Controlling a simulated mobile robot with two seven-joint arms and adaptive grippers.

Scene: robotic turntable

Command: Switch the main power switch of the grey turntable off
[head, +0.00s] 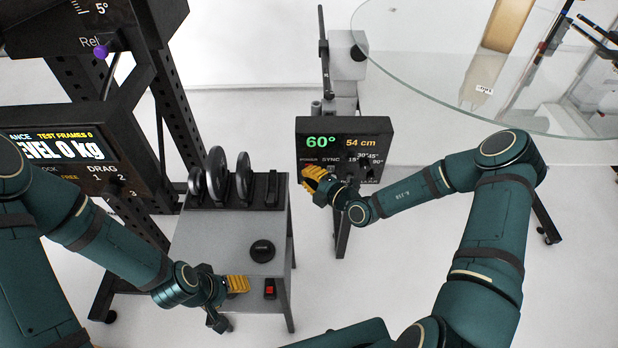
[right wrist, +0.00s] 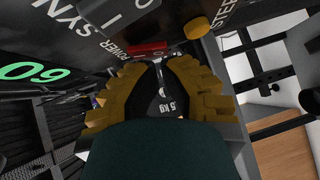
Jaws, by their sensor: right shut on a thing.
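The turntable's control box (head: 345,138) is dark, with a lit display reading 60° and 54 cm. Its red power switch (right wrist: 148,48) shows in the right wrist view beside the POWER label, with I and O marks by it. My right gripper (head: 308,176) is at the lower left of this box. In the right wrist view its yellow fingertips (right wrist: 160,60) come together at the switch, shut on it. Which way the switch is tipped I cannot tell. My left gripper (head: 244,284) is low over the grey cart; its finger gap is not clear.
The grey cart (head: 210,240) holds several upright black discs (head: 217,172), a flat black disc (head: 262,251) and a red switch (head: 270,289) near my left gripper. A glass tabletop (head: 430,70) is at the upper right. A black rack with a screen (head: 60,146) stands left.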

